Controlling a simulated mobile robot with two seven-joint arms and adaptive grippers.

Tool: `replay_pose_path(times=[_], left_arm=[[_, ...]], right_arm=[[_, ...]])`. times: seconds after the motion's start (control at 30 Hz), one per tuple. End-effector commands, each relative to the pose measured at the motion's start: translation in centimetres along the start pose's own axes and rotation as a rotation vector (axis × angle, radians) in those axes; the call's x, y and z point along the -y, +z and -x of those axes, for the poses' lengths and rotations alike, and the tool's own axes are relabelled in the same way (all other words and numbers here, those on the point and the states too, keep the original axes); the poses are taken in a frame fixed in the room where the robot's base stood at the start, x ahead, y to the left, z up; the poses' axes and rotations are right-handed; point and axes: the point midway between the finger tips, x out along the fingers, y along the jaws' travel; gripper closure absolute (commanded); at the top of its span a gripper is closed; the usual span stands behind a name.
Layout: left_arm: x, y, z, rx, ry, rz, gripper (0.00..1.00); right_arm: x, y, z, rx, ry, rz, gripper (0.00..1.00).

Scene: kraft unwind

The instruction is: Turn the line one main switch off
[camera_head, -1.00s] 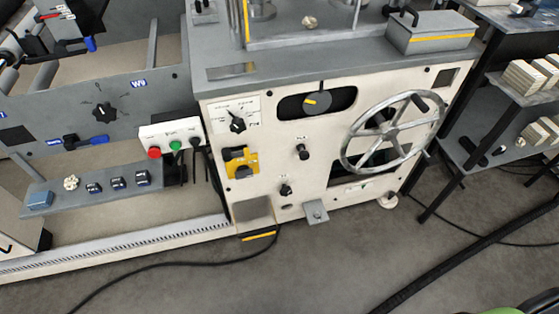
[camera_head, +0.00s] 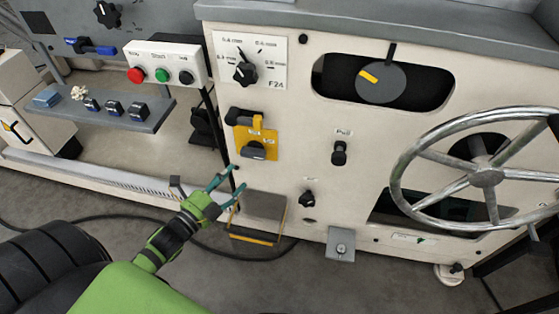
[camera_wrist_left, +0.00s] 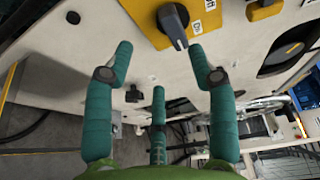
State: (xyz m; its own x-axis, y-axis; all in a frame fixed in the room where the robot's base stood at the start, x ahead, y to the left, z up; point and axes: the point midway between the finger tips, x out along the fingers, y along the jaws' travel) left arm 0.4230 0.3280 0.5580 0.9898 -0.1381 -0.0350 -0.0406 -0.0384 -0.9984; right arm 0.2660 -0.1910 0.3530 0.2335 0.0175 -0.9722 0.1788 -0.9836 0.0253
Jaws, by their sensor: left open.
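The main switch is a black rotary knob (camera_head: 253,151) on a yellow plate (camera_head: 269,140) on the cream machine front. Small labels above the knob are too small to read. In the left wrist view the knob (camera_wrist_left: 174,24) is at the top, its handle pointing down the picture, with the yellow plate (camera_wrist_left: 145,14) around it. My left gripper (camera_head: 228,187) is open and empty, below and left of the switch in the head view. In the wrist view its teal fingers (camera_wrist_left: 161,52) are spread below the knob, apparently without touching it. My right gripper is not in view.
A black part (camera_head: 240,116) sits at the plate's top. A button box (camera_head: 165,66) is at left, a dial (camera_head: 245,72) above, a pull knob (camera_head: 339,152) and a handwheel (camera_head: 487,178) at right. A small step-like box (camera_head: 264,206) is below.

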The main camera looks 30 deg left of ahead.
Motion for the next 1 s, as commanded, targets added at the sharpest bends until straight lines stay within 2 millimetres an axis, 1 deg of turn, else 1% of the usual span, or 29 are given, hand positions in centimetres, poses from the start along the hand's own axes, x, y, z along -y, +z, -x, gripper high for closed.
replay_pose_path(times=[0.03, 0.1, 0.2, 0.4, 0.53, 0.7, 0.9, 0.93, 0.97, 1.0], left_arm=[[0.3, -0.2, -0.2, -0.012, -0.021, -0.026, 0.43], [0.9, -0.3, -0.6, -0.020, -0.038, -0.044, 0.43], [1.3, -0.4, -1.8, -0.022, -0.043, -0.049, 0.43], [1.3, -0.5, -5.0, -0.021, -0.041, -0.047, 0.43], [1.3, -0.5, -6.4, -0.020, -0.038, -0.044, 0.43], [1.3, -0.5, -7.2, -0.020, -0.036, -0.044, 0.43], [1.3, -0.5, -7.2, -0.020, -0.035, -0.043, 0.43], [1.3, -0.5, -7.2, -0.020, -0.035, -0.043, 0.47], [1.3, -0.5, -7.2, -0.020, -0.035, -0.043, 0.59], [1.3, -0.5, -7.2, -0.020, -0.035, -0.043, 0.75]], right_arm=[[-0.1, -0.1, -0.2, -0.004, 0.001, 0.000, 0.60], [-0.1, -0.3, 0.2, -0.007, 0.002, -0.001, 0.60], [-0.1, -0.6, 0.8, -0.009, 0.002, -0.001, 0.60], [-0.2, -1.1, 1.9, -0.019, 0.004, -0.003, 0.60], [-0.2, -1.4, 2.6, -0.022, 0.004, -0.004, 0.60], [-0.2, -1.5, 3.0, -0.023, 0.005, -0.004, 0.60], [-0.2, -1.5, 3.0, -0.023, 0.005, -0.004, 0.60], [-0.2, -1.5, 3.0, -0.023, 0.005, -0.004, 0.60], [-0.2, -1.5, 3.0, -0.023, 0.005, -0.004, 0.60], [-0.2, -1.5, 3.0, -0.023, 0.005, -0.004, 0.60]])
